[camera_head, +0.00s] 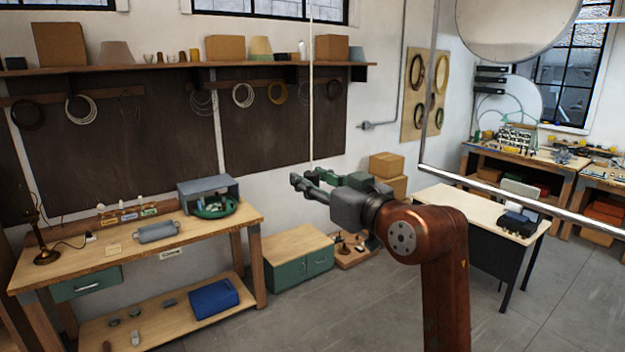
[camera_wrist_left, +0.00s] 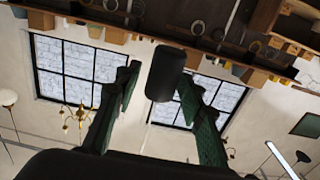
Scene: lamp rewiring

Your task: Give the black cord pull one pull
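The black cord pull (camera_wrist_left: 165,73) shows in the left wrist view as a dark cylinder between the two green fingers of my left gripper (camera_wrist_left: 158,76). A gap shows between it and the left finger; its right side overlaps or nearly meets the right fingertip. I cannot tell if they touch. In the head view a pale cord (camera_head: 311,90) hangs straight down to the fingertips of my left gripper (camera_head: 304,177). The pull itself is not clear there. The left gripper is open. My right gripper is in neither view.
A workbench (camera_head: 95,262) with a lamp and parts stands at the left. A green cabinet (camera_head: 300,267) stands behind the gripper. A metal rail (camera_head: 520,196) and a round pale disc (camera_head: 515,25) are at the right. The air around the cord looks clear.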

